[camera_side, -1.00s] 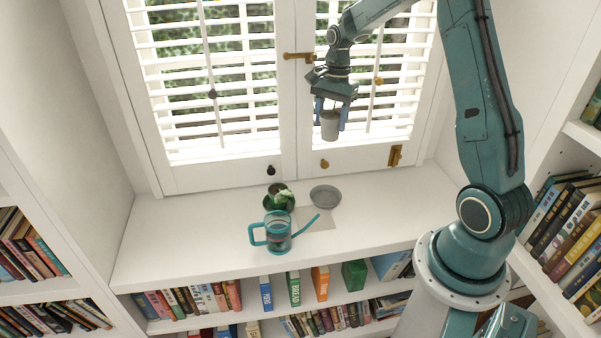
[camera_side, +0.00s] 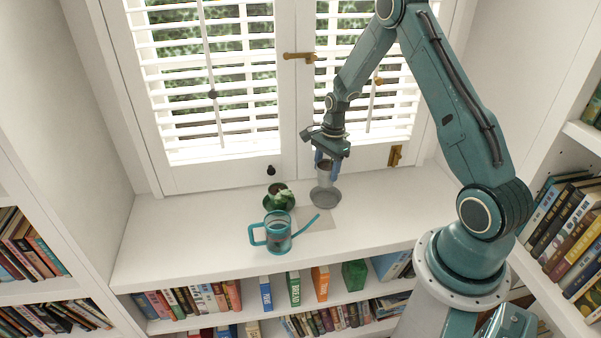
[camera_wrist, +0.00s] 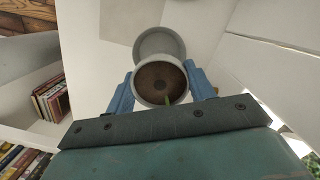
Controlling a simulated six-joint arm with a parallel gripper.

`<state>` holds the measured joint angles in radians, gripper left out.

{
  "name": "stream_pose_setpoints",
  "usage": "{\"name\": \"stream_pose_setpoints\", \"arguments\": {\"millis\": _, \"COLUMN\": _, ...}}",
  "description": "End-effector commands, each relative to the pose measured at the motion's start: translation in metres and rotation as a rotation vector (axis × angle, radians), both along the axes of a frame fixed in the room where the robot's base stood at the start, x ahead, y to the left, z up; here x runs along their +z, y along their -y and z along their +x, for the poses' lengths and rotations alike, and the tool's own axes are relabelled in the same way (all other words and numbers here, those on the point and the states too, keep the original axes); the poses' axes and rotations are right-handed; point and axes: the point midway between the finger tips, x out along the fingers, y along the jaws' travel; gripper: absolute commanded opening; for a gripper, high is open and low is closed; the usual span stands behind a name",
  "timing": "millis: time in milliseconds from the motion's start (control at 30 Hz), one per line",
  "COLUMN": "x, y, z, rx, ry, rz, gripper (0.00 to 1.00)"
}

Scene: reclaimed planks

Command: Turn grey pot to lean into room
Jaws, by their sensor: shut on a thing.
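The grey pot (camera_side: 325,171) is held upright between the blue fingers of my gripper (camera_side: 328,168). In the wrist view the pot (camera_wrist: 160,84) shows brown soil and a small green tip at its near rim, with my gripper's fingers (camera_wrist: 162,88) on both sides. The grey saucer (camera_side: 325,197) lies on the white sill just below the pot. In the wrist view the saucer (camera_wrist: 159,40) shows partly behind the pot. I cannot tell whether the pot's base touches the saucer.
A teal watering can (camera_side: 278,232) stands near the front, its spout pointing right toward the saucer. A green pot with a plant (camera_side: 279,196) stands left of the saucer. The shuttered window (camera_side: 220,85) is behind. The sill (camera_side: 180,225) is clear at left.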

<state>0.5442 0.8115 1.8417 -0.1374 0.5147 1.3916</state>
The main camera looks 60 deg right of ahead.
Motion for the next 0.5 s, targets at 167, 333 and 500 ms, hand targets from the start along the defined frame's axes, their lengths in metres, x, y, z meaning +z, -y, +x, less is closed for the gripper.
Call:
{"name": "stream_pose_setpoints", "arguments": {"millis": 167, "x": -0.023, "y": -0.002, "z": -0.004, "rx": -0.041, "ry": -0.001, "rz": -0.002, "gripper": 0.17}}
{"name": "stream_pose_setpoints", "arguments": {"millis": 333, "x": -0.028, "y": -0.002, "z": -0.004, "rx": -0.052, "ry": 0.001, "rz": -0.003, "gripper": 0.17}}
{"name": "stream_pose_setpoints", "arguments": {"millis": 500, "x": -0.028, "y": -0.002, "z": -0.004, "rx": -0.052, "ry": 0.001, "rz": -0.003, "gripper": 0.17}}
